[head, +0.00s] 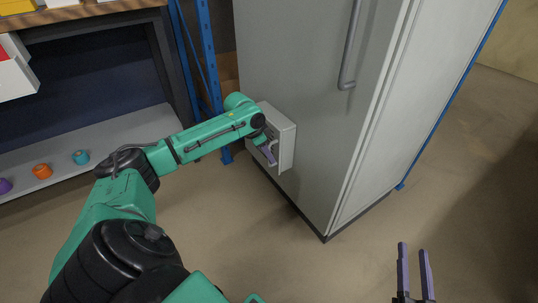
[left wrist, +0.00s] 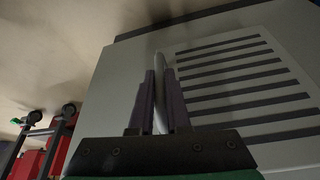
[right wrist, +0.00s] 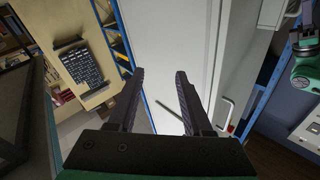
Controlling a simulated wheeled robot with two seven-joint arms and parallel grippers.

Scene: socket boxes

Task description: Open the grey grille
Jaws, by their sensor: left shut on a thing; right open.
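The grey grille (left wrist: 235,75) with dark slats fills the right of the left wrist view. In the head view it shows as a pale panel (head: 287,147) low on the left of the tall grey cabinet, its slats not visible there. A pale upright handle (left wrist: 160,75) on the grille sits between the fingers of my left gripper (left wrist: 159,100), which is shut on it. My left gripper (head: 269,152) is partly seen in the head view.
The tall grey cabinet (head: 300,60) has a long bar handle (head: 351,45) on its door. A blue post (head: 208,60) stands to its left. A low shelf (head: 110,140) at left bears purple, orange and blue pieces. The floor in front is clear.

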